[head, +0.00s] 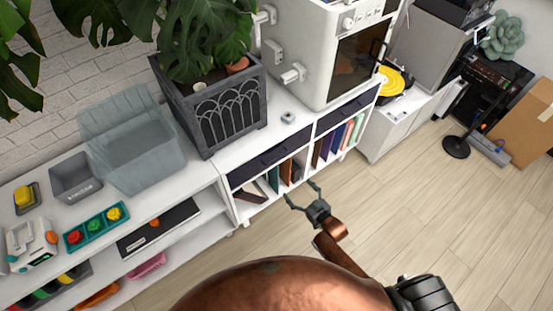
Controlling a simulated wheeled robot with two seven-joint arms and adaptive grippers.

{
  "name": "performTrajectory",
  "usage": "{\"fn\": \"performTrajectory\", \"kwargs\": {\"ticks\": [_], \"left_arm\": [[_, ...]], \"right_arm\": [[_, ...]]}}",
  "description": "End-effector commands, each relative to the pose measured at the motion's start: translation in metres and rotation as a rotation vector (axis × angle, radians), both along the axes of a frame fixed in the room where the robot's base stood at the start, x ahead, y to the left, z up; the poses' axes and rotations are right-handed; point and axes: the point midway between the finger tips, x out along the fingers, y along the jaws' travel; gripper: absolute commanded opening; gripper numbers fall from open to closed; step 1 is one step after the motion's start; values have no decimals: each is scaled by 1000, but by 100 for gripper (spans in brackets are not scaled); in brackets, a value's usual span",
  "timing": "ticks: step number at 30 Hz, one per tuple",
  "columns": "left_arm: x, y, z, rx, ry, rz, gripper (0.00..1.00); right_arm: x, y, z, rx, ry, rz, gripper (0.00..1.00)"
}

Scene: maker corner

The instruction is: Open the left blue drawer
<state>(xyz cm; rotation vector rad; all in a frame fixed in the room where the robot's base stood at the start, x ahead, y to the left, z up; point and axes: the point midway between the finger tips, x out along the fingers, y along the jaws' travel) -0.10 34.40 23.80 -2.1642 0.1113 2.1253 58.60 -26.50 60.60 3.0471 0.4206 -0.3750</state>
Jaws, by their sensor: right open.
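The left blue drawer (268,161) is a dark navy front at the top of the white shelf unit, above a row of books. It looks shut and flush with the unit. A second dark navy drawer (347,108) sits to its right. My right gripper (301,192) is open, with its two fingers spread and nothing between them. It is in front of the unit, below and to the right of the left drawer in the picture, and looks apart from it. My left gripper is out of view.
A dark planter (231,112) with a large plant stands above the left drawer. A white machine (318,55) stands to its right. A clear bin (135,150) and small trays are on the left shelf.

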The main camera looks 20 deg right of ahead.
Motion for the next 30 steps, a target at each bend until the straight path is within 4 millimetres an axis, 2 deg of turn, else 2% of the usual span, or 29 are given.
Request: {"fn": "performTrajectory", "kwargs": {"ticks": [1,3,6,8,11,21,25,30], "left_arm": [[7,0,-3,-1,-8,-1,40],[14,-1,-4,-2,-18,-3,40],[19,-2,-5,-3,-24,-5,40],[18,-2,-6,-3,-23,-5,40],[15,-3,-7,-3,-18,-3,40],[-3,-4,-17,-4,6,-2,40],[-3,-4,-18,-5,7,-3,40],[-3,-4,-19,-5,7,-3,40]], "right_arm": [[16,10,32,23,-69,22,90],[30,22,69,49,-143,44,94],[40,32,101,74,-206,65,100],[44,36,111,82,-226,72,100],[52,41,116,87,-236,76,100],[101,58,114,85,-233,74,100],[112,62,114,85,-232,74,100],[117,64,114,85,-231,73,100]]}}
